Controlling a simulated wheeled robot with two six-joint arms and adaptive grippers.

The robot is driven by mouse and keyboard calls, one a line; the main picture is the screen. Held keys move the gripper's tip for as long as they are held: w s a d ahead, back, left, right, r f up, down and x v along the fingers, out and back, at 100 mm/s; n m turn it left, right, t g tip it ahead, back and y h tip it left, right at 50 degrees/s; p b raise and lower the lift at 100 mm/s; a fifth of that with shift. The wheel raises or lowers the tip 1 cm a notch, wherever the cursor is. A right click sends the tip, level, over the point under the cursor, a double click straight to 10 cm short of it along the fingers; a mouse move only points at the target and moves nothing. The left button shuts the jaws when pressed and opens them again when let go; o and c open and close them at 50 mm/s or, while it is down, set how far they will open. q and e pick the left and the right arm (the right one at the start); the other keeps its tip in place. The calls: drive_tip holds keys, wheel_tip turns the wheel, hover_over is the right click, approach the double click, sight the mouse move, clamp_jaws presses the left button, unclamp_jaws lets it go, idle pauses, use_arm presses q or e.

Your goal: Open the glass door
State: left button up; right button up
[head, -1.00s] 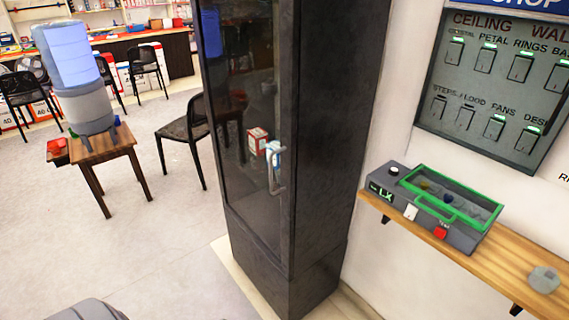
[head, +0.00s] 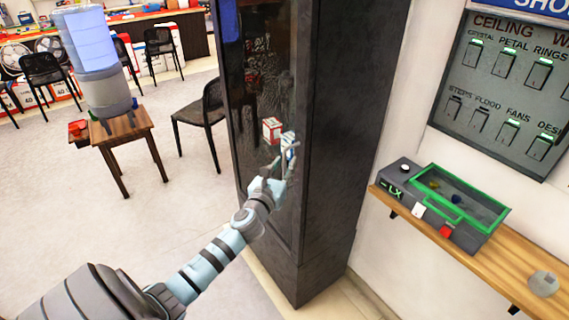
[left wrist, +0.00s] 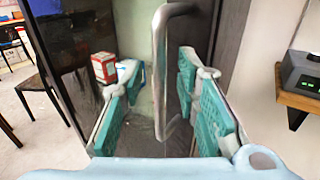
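The glass door (head: 262,105) is the front of a tall dark cabinet (head: 335,130) in the middle of the head view. It looks shut. A metal bar handle runs upright near the door's right edge; in the left wrist view the handle (left wrist: 160,70) stands between my two teal finger pads. My left gripper (head: 280,168) is at the handle, its fingers spread either side of it; it also shows in the left wrist view (left wrist: 158,95). The fingers show gaps to the bar. My right gripper is not in view.
A red and white box (head: 271,130) shows at the glass. A wooden shelf (head: 480,255) with a green-rimmed case (head: 440,207) is on the right wall. A chair (head: 200,120) and a stool with a water dispenser (head: 98,70) stand left. The floor between is clear.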

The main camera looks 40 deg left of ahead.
use_arm(q)
drive_tip(key=shift+w+a, duration=0.15)
drive_tip(key=shift+w, duration=0.4)
clamp_jaws()
